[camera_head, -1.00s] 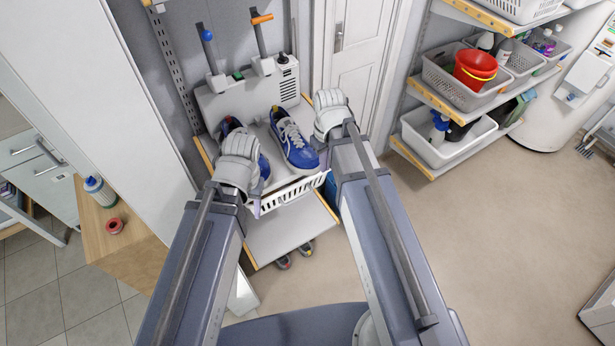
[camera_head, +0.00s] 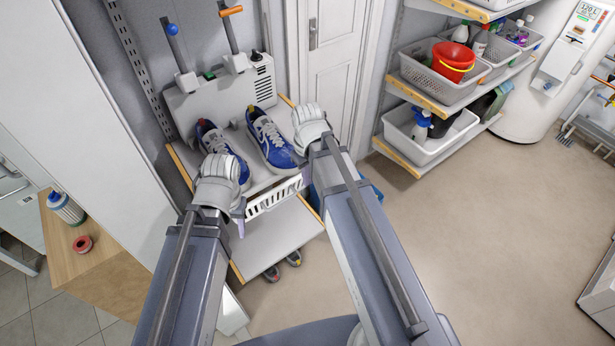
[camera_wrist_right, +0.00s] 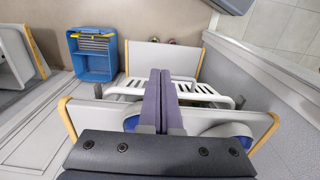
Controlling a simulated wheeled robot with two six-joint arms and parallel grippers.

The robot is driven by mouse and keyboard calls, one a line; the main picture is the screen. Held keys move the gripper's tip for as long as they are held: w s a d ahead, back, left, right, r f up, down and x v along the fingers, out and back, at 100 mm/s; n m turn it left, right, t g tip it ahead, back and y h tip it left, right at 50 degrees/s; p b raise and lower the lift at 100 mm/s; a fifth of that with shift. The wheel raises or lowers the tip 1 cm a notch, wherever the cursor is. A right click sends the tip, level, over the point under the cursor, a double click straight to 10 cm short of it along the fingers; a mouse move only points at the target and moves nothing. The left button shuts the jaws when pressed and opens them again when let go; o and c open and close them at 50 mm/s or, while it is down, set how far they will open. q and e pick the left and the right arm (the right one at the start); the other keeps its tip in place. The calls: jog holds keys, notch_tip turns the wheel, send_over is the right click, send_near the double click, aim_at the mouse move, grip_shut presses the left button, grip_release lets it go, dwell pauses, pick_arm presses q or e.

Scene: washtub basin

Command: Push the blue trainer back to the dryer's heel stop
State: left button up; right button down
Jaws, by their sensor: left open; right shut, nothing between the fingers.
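Two blue trainers with white soles lie side by side on the dryer's shelf (camera_head: 180,150), toes toward me: a left one (camera_head: 212,137) and a right one (camera_head: 268,140). Their near ends also show, partly hidden, in the right wrist view. The grey dryer housing (camera_head: 215,103) stands behind them; I cannot make out a separate heel stop. My left gripper (camera_head: 240,228) is open, on the near side of the left trainer, whose toe its wrist partly covers.
The white slotted rack (camera_head: 274,197) hangs at the shelf's front edge, with a lower board (camera_head: 270,245) below. A blue crate (camera_wrist_right: 92,55) stands on the floor. A wooden cabinet (camera_head: 105,262) is at left, basket shelves (camera_head: 420,100) at right.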

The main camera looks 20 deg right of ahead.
aim_at(291, 164)
pick_arm(q)
notch_tip(291, 164, down, 2)
jog(key=shift+f+b, duration=0.1)
jog(key=shift+b, duration=0.45)
pick_arm(e)
jog(key=w+f, duration=0.1)
jog(key=w, duration=0.1)
jog(key=w+a+f, duration=0.1)
jog(key=shift+w+a, duration=0.2)
jog(key=shift+w, duration=0.2)
jog(key=w, duration=0.1)
jog(key=w+a, duration=0.1)
jog(key=w, duration=0.2)
jog(key=shift+w+a, duration=0.3)
jog(key=shift+a, duration=0.05)
jog(key=shift+s, duration=0.3)
